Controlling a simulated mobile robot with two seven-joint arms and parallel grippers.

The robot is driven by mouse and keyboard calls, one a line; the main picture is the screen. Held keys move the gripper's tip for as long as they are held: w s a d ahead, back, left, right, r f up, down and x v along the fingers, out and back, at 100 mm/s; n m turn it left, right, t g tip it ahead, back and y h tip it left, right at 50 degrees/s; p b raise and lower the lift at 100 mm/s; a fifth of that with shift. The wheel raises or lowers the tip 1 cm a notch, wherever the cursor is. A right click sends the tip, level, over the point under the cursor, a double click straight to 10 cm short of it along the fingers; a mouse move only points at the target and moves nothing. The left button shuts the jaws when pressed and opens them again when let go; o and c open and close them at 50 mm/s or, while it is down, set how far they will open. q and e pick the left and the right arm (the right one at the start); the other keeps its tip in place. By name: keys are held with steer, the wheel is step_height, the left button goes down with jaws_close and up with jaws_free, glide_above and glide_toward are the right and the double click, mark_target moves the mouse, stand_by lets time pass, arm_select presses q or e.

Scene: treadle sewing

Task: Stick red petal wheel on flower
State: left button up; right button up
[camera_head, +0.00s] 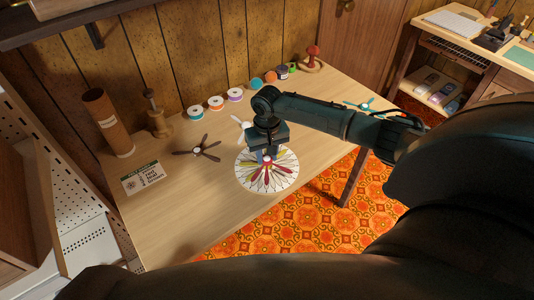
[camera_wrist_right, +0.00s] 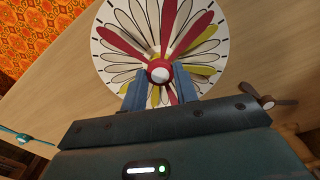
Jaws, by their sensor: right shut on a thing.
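The flower (camera_head: 249,179) is a round white disc with drawn petals, lying on the wooden table; it also shows in the right wrist view (camera_wrist_right: 104,67). The red petal wheel (camera_head: 266,174) is over the flower's middle. In the right wrist view its red hub with a white centre (camera_wrist_right: 159,72) sits between the blue fingertips. My right gripper (camera_head: 267,156) points down and is shut on the hub. Yellow petals (camera_wrist_right: 203,70) show among the red ones. I cannot tell whether the wheel touches the disc. My left gripper is not in view.
A dark petal wheel (camera_head: 198,149), a white one (camera_head: 241,125) and a teal one (camera_head: 362,105) lie on the table. Several spools (camera_head: 216,103) line the back. A card (camera_head: 144,178) and a brown tube (camera_head: 108,122) are at left. The table's front left is clear.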

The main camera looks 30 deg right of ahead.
steer(key=shift+f, duration=0.1)
stand_by(0.3)
steer(key=o, duration=1)
step_height(320, 180, up, 13)
steer(key=shift+r, duration=0.1)
